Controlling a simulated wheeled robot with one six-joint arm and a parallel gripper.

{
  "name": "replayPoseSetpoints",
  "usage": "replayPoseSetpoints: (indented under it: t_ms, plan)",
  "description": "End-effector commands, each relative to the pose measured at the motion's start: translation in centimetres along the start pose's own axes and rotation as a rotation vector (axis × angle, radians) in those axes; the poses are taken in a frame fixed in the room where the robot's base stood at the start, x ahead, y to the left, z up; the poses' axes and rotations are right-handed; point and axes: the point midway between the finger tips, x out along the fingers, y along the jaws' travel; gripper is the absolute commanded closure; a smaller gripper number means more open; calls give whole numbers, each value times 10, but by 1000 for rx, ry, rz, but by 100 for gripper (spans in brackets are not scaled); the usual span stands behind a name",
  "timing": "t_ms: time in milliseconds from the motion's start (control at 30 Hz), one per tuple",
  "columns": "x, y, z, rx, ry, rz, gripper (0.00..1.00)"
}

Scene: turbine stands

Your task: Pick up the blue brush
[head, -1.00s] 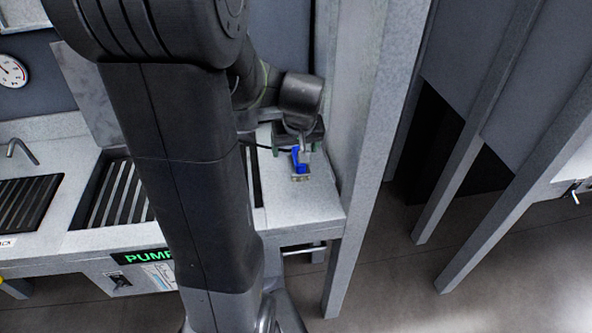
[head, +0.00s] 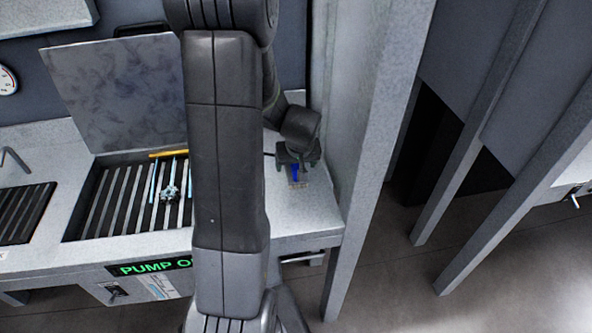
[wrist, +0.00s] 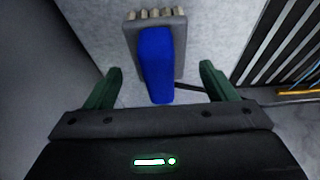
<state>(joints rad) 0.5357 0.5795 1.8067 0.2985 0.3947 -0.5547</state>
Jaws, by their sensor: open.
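The blue brush (wrist: 156,62) lies on the grey bench top. In the wrist view its blue handle points toward my gripper, and its grey head with pale bristles (wrist: 153,15) is at the far end. My gripper (wrist: 157,80) is open, with one green finger on each side of the line of the handle and nothing held. The handle's near end lies between the fingers, apart from both. In the head view the brush (head: 296,173) shows just under my gripper (head: 296,160), which partly hides it.
A grey post (head: 365,130) stands close to the right of the bench (head: 300,216). A slatted grate (head: 110,205) with a small blue-white part (head: 169,191) and a yellow-orange bar (head: 168,154) lies to the left. A dark cable (wrist: 192,87) runs beside the brush.

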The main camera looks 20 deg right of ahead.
Motion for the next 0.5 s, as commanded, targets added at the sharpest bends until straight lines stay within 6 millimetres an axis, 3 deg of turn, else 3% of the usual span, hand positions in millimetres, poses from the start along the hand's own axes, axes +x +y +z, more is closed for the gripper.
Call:
replayPoseSetpoints:
  t_ms: [200, 500]
  plan:
    - [21, 0, 0, 1, -1, -1, 22]
    - [25, 0, 0, 0, 1, 0, 22]
